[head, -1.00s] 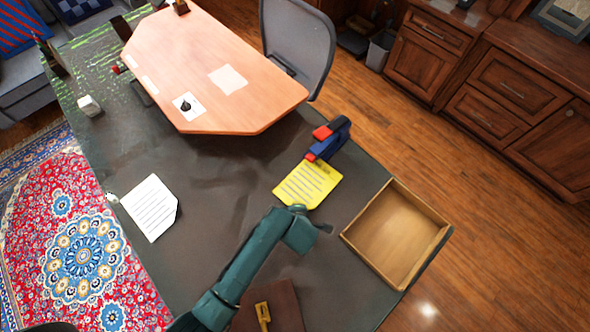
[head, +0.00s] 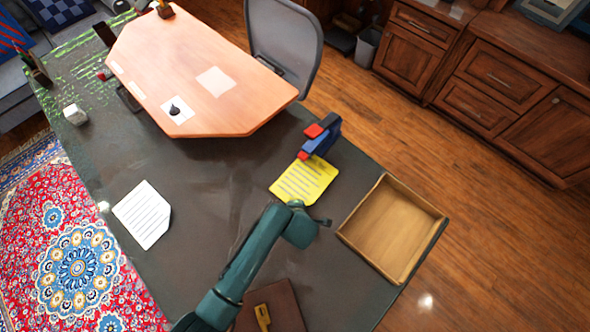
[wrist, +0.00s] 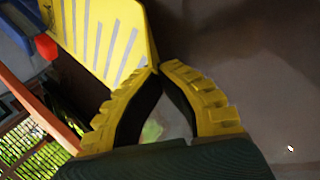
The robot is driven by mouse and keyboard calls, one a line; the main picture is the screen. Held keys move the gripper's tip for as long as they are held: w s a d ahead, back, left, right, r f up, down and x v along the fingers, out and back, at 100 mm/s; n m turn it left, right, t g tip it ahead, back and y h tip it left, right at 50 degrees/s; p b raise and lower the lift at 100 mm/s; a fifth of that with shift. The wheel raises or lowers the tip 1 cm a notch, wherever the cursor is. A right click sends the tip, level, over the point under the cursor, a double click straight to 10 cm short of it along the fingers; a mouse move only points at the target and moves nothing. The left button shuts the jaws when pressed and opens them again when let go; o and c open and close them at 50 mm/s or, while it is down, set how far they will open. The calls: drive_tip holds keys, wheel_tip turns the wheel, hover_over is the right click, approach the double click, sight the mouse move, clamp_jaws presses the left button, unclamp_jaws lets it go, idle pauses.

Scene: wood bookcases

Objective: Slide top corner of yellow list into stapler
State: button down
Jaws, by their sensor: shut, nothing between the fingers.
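The yellow list (head: 303,181) lies flat on the dark desk, with dark lines of writing across it. The blue and red stapler (head: 321,138) stands at its top edge, and the list's top corner meets the stapler's red front end. Whether the corner is inside the jaw cannot be told. My gripper (wrist: 158,72) is shut and empty, its yellow ridged fingertips together at the near edge of the yellow list (wrist: 105,35). Whether they touch the paper is unclear. The stapler (wrist: 45,45) shows partly at the upper left of the wrist view. In the head view my arm hides the fingers.
An open wooden tray (head: 352,235) sits right of the list at the desk edge. A white list (head: 143,214) lies at left. A raised wooden board (head: 190,70) stands behind. A brown folder (head: 285,305) lies near my arm. The desk between the lists is clear.

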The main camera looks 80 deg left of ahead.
drive_tip(key=c, duration=1.2)
unclamp_jaws()
drive_tip(key=shift+o, duration=0.2)
drive_tip(key=v, duration=1.2)
